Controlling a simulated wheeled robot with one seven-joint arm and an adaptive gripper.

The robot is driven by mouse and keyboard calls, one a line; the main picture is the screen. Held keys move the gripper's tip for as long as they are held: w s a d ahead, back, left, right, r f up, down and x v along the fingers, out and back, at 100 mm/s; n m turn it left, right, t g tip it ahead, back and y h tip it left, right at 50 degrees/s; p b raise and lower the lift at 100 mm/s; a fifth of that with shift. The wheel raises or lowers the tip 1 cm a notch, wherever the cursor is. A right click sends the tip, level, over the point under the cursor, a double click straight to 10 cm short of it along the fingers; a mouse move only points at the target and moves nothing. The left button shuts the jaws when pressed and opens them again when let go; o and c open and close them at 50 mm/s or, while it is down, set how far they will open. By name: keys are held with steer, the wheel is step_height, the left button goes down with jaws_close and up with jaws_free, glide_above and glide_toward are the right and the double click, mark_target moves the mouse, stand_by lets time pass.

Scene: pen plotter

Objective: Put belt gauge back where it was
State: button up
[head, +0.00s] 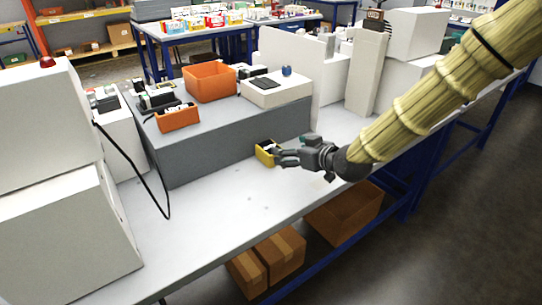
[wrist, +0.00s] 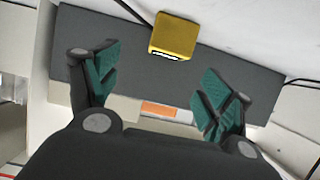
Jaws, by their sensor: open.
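A small yellow boxy item (head: 264,152), which looks like the belt gauge, sits on the light bench top close against the grey raised block. In the wrist view the yellow item (wrist: 174,33) shows at the top middle, with a white and black mark on its near edge. My gripper (head: 280,155) is just right of it in the head view and partly overlaps it. In the wrist view my gripper (wrist: 160,82) has its green-padded fingers wide apart, with nothing between them. The yellow item lies beyond the fingertips. I cannot tell if any finger touches it.
The grey raised block (head: 230,138) carries an orange bin (head: 209,82), a smaller orange bin (head: 178,118) and a white box (head: 275,91). A black cable (head: 140,165) hangs at the left. A white upright panel (head: 290,75) stands behind. The bench front (head: 235,205) is clear.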

mark_target(270, 147)
steer(key=x, duration=0.5)
steer(key=shift+a, duration=0.25)
steer(key=x, duration=0.4)
steer(key=shift+s+a, duration=0.2)
steer(key=shift+a, duration=0.1)
steer(key=shift+w+a+f, duration=0.2)
steer(key=shift+w+a, duration=0.05)
steer(key=shift+w, duration=0.15)
steer(key=shift+c, duration=0.4)
steer(key=c, duration=1)
steer(key=shift+c, duration=1.1)
steer(key=shift+r, duration=0.1)
